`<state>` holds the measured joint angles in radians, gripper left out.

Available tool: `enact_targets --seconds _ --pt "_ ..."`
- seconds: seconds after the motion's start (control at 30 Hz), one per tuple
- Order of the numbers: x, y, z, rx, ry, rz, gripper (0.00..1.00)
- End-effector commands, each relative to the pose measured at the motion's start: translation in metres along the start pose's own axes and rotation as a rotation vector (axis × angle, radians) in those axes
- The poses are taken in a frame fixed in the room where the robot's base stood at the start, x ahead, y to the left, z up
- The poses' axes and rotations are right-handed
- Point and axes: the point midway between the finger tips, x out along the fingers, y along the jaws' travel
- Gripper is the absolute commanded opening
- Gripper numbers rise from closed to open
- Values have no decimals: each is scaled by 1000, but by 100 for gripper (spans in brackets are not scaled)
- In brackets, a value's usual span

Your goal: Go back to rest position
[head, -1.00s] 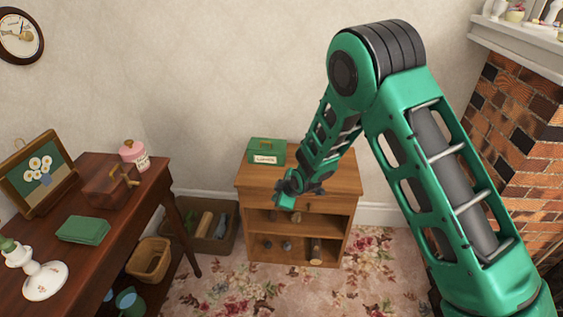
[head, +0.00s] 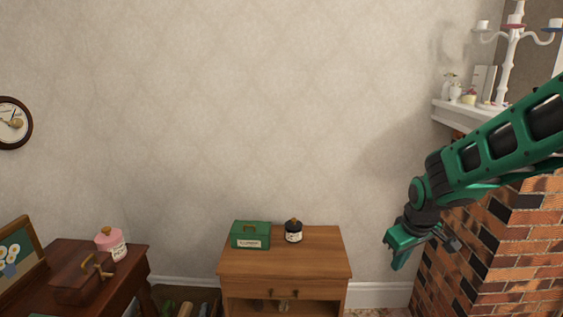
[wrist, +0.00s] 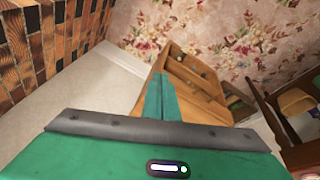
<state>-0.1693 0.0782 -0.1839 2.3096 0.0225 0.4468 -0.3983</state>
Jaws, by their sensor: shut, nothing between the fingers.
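My gripper (head: 424,243) is at the right in the head view, in front of the brick fireplace and to the right of the small wooden cabinet, apart from both. It points downward and holds nothing. In the wrist view its green fingers (wrist: 160,98) are together, with the cabinet (wrist: 197,85) and floral carpet beyond them. My arm comes in from the right edge of the head view.
The cabinet (head: 284,270) carries a green box (head: 250,236) and a dark jar (head: 293,231). A dark table (head: 135,262) at left holds a pink jar (head: 111,243) and a wooden box (head: 80,283). The brick fireplace (head: 500,250) and white mantel (head: 462,112) are near my arm.

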Motion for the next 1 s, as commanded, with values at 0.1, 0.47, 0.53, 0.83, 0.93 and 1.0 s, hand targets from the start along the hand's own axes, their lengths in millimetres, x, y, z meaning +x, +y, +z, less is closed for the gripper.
enact_targets --seconds 0.1,0.47,0.53,0.83,0.93,1.0 --pt "-35 22 52 166 -54 7 0" --pt "-116 28 209 656 -220 -2 0" --pt "-126 21 234 739 -249 -7 0" --pt "-147 -1 285 921 -312 -22 0" --pt "-147 -2 286 923 -313 -22 0" --pt "-147 -2 286 923 -313 -22 0"
